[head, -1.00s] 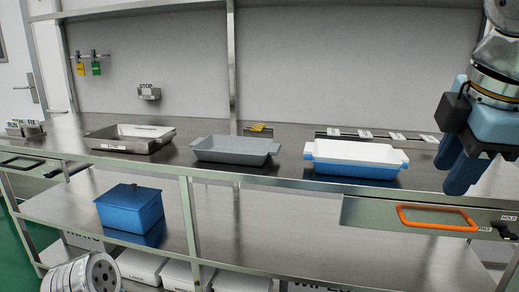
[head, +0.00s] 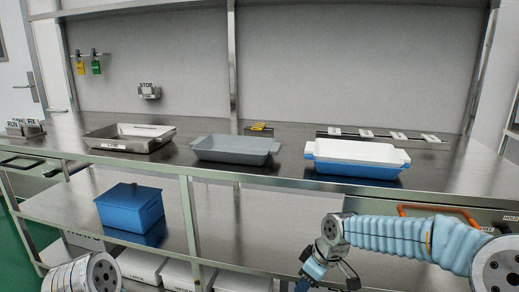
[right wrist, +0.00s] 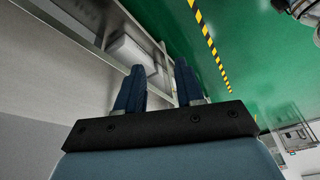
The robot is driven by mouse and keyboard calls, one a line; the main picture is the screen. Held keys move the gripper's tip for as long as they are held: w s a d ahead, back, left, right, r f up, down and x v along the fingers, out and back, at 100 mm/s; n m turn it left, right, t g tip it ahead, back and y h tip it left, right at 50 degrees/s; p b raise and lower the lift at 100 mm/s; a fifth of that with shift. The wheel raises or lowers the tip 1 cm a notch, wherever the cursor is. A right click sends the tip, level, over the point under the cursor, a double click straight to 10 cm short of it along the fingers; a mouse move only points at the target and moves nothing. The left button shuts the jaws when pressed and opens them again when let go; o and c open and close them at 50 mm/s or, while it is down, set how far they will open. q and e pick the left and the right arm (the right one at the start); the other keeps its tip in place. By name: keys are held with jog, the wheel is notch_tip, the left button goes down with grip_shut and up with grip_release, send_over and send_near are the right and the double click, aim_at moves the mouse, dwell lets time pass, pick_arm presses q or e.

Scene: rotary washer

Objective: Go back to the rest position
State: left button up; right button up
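My right arm reaches in from the right, low in front of the bench in the head view. Its gripper (head: 303,284) is at the bottom edge there, partly cut off. In the right wrist view the right gripper (right wrist: 159,85) has its two blue fingers apart with nothing between them. It is clear of the bench, and green floor shows beyond it. Of my left arm only a grey joint shows at the lower left of the head view; the left gripper is out of view.
On the bench top (head: 285,158) stand a metal tray (head: 105,145), a grey tray (head: 235,148) and a white-and-blue tray (head: 355,170). A blue lidded box (head: 128,210) is on the lower shelf. My right forearm partly covers the drawer's orange handle (head: 410,209).

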jog(key=s+a+f+m+g+y, duration=0.1)
jog(key=s+a+f+m, duration=0.3)
jog(key=f, duration=0.7)
jog(key=s+d+f+m+y, duration=0.1)
jog(key=s+f+m, duration=0.1)
jog(key=s+f, duration=0.6)
jog(key=s+d+f+m+h, duration=0.1)
jog(key=s+f+m, duration=0.4)
jog(key=s+f, duration=0.6)
jog(key=shift+d+m, duration=0.25)
jog(key=shift+m, duration=0.15)
